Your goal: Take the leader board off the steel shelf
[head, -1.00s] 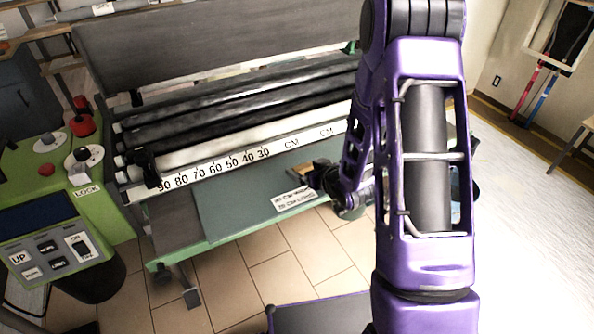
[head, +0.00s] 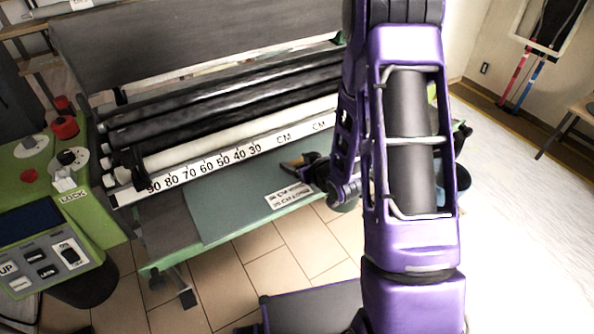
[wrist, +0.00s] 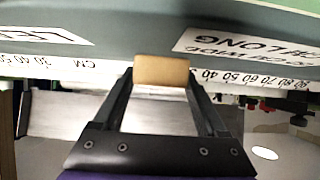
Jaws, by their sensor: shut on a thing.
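Above the green panel run black rollers (head: 230,100) and a white centimetre scale (head: 215,165). A white label (head: 289,196) is on the panel. A green control box (head: 50,235) stands at the left. Tiled floor (head: 280,270) in front is mostly clear.

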